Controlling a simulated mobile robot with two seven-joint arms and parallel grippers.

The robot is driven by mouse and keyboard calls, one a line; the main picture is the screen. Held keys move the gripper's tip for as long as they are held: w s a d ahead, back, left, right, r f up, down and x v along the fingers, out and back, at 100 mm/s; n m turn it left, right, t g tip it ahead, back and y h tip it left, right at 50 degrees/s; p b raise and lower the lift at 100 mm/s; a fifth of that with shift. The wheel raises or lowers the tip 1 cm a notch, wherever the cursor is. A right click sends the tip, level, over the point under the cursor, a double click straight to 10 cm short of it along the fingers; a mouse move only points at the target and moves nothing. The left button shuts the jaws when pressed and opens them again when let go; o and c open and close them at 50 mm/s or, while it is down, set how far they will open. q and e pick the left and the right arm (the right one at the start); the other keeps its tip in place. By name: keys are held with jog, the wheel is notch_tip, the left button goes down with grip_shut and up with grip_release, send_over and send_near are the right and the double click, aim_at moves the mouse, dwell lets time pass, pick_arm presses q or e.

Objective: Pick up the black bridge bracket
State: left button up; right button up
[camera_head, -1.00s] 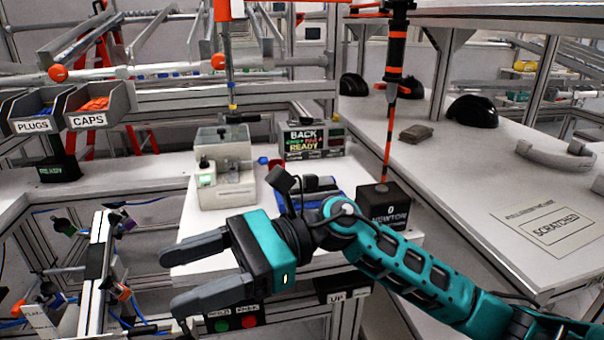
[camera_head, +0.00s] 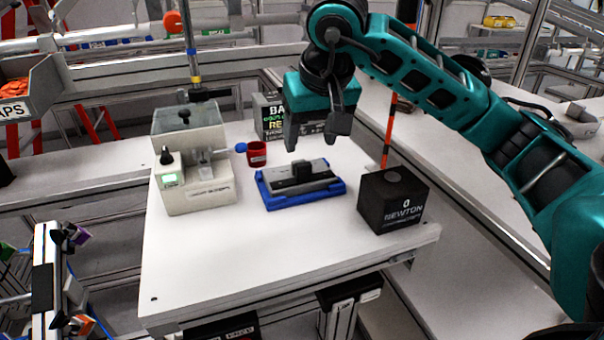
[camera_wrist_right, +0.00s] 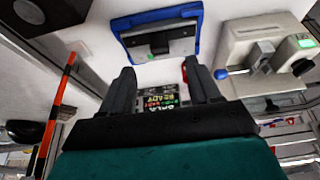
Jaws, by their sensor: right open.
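The black bridge bracket (camera_head: 303,171) looks like a small dark block on a grey plate in the blue tray (camera_head: 275,203), on the white table. In the right wrist view the bracket (camera_wrist_right: 158,43) shows near the top, in the tray (camera_wrist_right: 193,18). My right gripper (camera_head: 311,143) is open and empty, fingers pointing down, above and behind the tray. In the right wrist view its two fingers (camera_wrist_right: 162,76) are spread, with the bracket beyond them. My left gripper is not in view.
A beige machine (camera_head: 190,150) stands left of the tray. A red cup (camera_head: 257,153) stands behind it. A black Newton box (camera_head: 393,200) with a striped rod nearby stands on the right. The table (camera_head: 240,265) is clear in front.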

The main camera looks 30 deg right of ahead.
aim_at(305, 165)
jog(key=x, duration=0.3)
jog(key=shift+w+f, duration=0.1)
jog(key=shift+f, duration=0.1)
jog(key=shift+x, duration=2.7)
jog(key=shift+c, duration=0.4)
jog(key=c, duration=1)
jog(key=shift+r, duration=0.1)
